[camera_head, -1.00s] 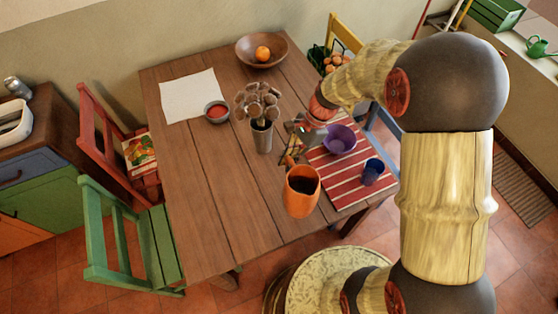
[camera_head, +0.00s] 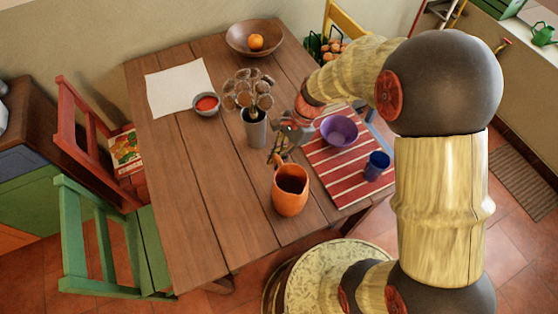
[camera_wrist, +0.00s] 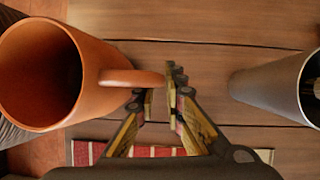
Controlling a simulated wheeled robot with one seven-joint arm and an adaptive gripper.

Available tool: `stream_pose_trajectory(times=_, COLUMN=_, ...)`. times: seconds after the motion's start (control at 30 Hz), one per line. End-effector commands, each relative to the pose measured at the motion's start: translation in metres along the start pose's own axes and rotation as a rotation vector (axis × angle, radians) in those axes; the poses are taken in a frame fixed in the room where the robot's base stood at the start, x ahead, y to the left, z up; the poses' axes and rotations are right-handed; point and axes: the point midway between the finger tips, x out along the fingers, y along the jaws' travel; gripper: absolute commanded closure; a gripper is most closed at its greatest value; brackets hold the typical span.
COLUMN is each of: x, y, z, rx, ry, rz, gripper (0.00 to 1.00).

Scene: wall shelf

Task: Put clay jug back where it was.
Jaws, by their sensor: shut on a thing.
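The clay jug (camera_head: 291,196) is orange, with a dark open mouth, and is upright near the table's front edge. My gripper (camera_head: 275,158) is behind it, shut on its handle. In the wrist view the jug (camera_wrist: 88,80) fills the left side, and its handle reaches to the fingertips of my gripper (camera_wrist: 170,88). I cannot tell whether the jug's base touches the table.
A grey vase (camera_head: 255,132) with dried flower heads stands behind my gripper on the wooden table (camera_head: 200,180). A striped mat (camera_head: 345,183) bears a purple bowl (camera_head: 339,131) and a blue cup (camera_head: 377,166) at right. The table's left front is clear.

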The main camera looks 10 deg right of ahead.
Motion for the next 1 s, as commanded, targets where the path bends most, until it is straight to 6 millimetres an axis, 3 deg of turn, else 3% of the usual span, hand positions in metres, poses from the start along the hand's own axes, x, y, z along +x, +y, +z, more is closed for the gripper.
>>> stream_pose_trajectory(times=0.37, x=0.0005, y=-0.0005, z=0.0000, rx=0.000, ry=-0.001, rz=-0.001, gripper=1.00)
stream_pose_trajectory(times=0.4, x=0.0016, y=0.0000, z=-0.0006, rx=0.000, ry=-0.001, rz=0.000, gripper=0.88)
stream_pose_trajectory(times=0.7, x=0.0015, y=0.0000, z=-0.0006, rx=0.000, ry=0.000, rz=0.000, gripper=0.71)
stream_pose_trajectory(times=1.0, x=0.0006, y=-0.0001, z=-0.0002, rx=0.000, ry=0.000, rz=-0.001, gripper=0.71)
